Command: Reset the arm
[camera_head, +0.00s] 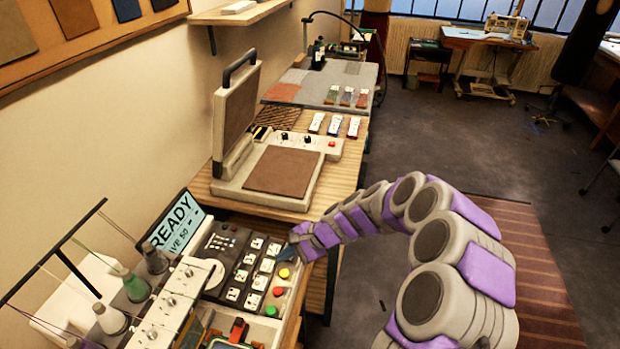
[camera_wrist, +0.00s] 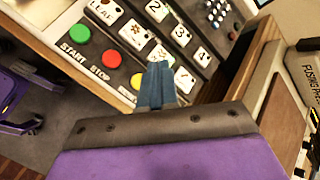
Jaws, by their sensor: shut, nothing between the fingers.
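My gripper (camera_head: 299,241) is at the end of my purple and grey arm, over the right edge of the machine's keypad panel (camera_head: 236,262). In the wrist view my gripper (camera_wrist: 157,82) shows as two blue-grey fingers shut together with nothing between them. The yellow button (camera_wrist: 137,81) lies just left of the fingers, with the red stop button (camera_wrist: 111,58) and green start button (camera_wrist: 80,33) farther left. I cannot tell whether the fingertips touch the panel.
A screen (camera_head: 175,228) reading "READY" stands behind the keypad. Thread spools (camera_head: 136,286) stand at the left. An open heat press (camera_head: 285,170) sits on the wooden table beyond. Open floor (camera_head: 445,130) lies to the right.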

